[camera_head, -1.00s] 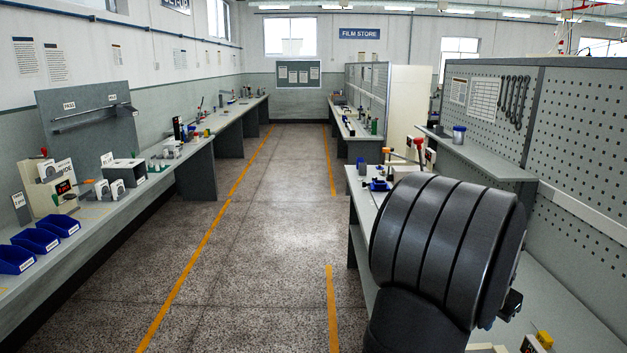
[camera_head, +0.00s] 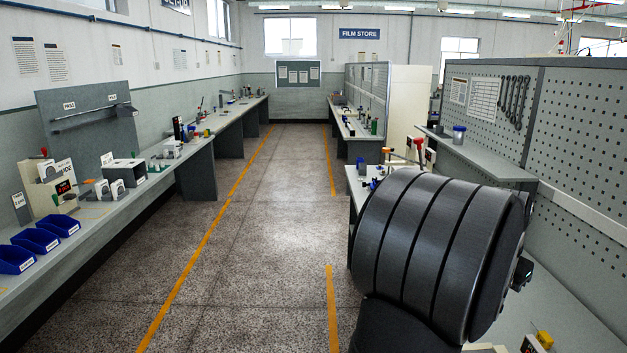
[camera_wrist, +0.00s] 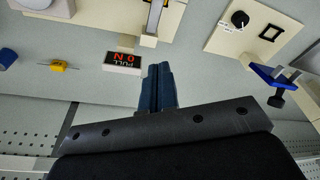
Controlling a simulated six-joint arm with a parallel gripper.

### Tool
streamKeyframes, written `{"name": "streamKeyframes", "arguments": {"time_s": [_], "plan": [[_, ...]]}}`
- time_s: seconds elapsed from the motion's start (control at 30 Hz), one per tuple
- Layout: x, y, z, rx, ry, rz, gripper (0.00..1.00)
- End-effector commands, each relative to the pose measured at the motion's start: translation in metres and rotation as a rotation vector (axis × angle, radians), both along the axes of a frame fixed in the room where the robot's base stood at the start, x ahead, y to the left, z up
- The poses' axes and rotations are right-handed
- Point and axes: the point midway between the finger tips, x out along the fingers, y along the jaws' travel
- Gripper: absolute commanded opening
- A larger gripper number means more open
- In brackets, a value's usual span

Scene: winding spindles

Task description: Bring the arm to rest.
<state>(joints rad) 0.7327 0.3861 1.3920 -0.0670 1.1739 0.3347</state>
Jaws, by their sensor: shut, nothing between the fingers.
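My gripper (camera_wrist: 158,86) shows in the wrist view with its two dark blue fingers pressed together and nothing between them. It hangs above the grey bench top (camera_wrist: 100,85) and touches nothing that I can see. In the head view my dark arm fills the lower right and hides the gripper.
In the wrist view a red-lit display (camera_wrist: 122,62) lies near the fingertips. A yellow part (camera_wrist: 60,65) is at left, and a cream panel with a black knob (camera_wrist: 240,19) and a blue piece (camera_wrist: 275,76) are at right. The aisle floor (camera_head: 270,230) is clear.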

Motion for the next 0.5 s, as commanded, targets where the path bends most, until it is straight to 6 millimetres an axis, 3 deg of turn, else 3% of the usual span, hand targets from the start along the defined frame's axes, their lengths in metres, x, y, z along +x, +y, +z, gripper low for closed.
{"name": "streamKeyframes", "arguments": {"time_s": [0.33,0.5], "plan": [[0.0000,0.0000,0.0046,0.000,0.000,0.000,0.00],[-0.0002,0.0002,-0.0026,0.001,0.002,0.000,0.00]]}}
